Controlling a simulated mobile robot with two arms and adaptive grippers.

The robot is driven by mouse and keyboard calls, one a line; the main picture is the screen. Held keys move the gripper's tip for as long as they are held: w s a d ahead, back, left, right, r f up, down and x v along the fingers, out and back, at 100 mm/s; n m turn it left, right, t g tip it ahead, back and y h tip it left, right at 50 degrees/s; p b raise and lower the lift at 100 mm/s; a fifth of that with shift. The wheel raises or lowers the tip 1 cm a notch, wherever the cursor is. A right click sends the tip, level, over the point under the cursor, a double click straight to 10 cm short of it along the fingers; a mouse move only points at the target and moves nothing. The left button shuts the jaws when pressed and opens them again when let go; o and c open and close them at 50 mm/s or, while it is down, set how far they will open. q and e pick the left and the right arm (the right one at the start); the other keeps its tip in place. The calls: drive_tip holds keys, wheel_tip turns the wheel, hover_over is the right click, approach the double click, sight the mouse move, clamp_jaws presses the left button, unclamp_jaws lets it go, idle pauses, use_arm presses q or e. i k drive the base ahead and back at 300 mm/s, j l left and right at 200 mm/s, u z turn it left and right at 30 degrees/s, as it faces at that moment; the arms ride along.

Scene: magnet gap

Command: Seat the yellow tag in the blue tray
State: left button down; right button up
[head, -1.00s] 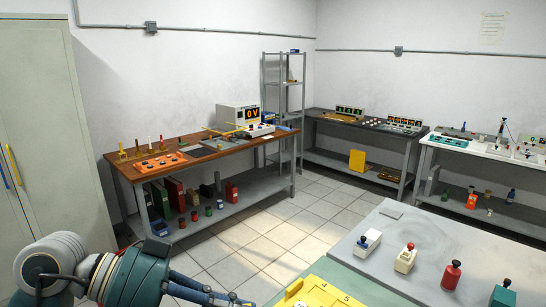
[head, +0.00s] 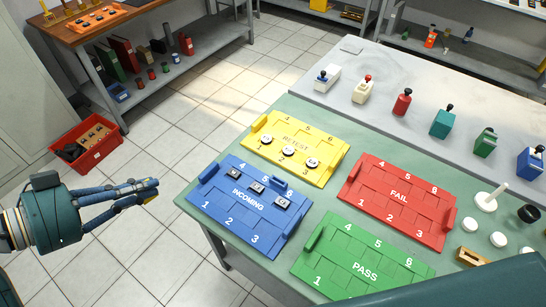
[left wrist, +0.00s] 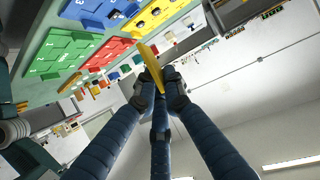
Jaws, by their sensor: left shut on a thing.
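My left gripper (head: 152,190) is left of the work table, over the floor, apart from the blue tray. It is shut on the yellow tag (left wrist: 151,66), a thin plate sticking out past the fingertips in the left wrist view; only a small yellow bit shows in the head view (head: 151,199). The blue tray (head: 208,205), marked INCOMING, lies on the table's green top. Several small dark pieces with pale faces sit along its far row, near numbers 4 to 6. The near row, 1 to 3, looks empty. The right gripper is not in view.
Beside the blue tray lie a yellow RETEST tray (head: 330,165) with round pieces, a red FAIL tray (head: 362,190) and a green PASS tray (head: 325,262). Several bottles and boxes stand on the grey surface (head: 335,110) behind. A red crate (head: 98,155) sits on the floor.

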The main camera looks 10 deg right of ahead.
sight(279, 184)
drive_tip(key=i+j, duration=0.4)
drive_tip(key=j, duration=0.25)
drive_tip(key=i+j, duration=0.2)
drive_tip(key=j+z, duration=0.1)
drive_tip(key=z, duration=0.4)
drive_tip(key=j+z, duration=0.15)
drive_tip(key=z, duration=0.3)
drive_tip(key=j+z, duration=0.15)
drive_tip(key=z, duration=0.35)
drive_tip(key=i, duration=0.05)
